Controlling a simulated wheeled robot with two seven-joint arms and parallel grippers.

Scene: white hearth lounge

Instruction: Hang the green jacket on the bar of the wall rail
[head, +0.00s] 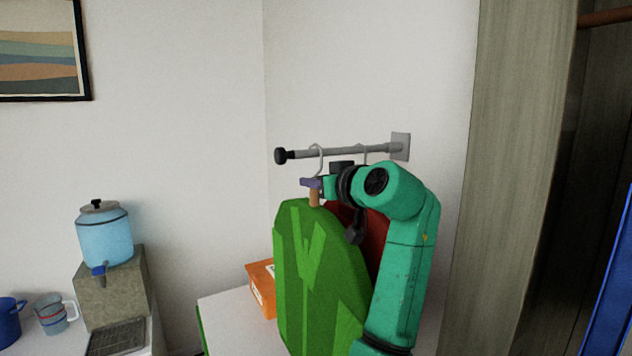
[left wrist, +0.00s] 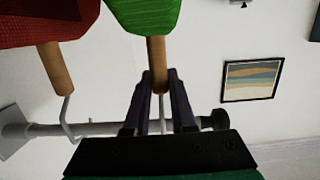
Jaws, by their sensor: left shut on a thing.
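The green jacket (head: 315,270) hangs upright on a hanger with a wooden neck (head: 314,197) and a thin metal hook (head: 318,158). My left gripper (head: 312,183) is shut on the hanger neck just below the wall rail (head: 350,151). The hook's top shows at the bar, near its black end knob; whether it bears on the bar I cannot tell. In the left wrist view, which is upside down, the fingers (left wrist: 158,90) close around the wooden neck of the green jacket (left wrist: 146,14), with the bar (left wrist: 95,128) behind the hook.
A red jacket (head: 374,236) hangs on the rail nearer the wall mount, partly behind my arm. An orange box (head: 262,285) stands on a white surface (head: 228,322) below. A wooden wardrobe (head: 490,180) is close at right. A blue dispenser (head: 104,236) stands far left.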

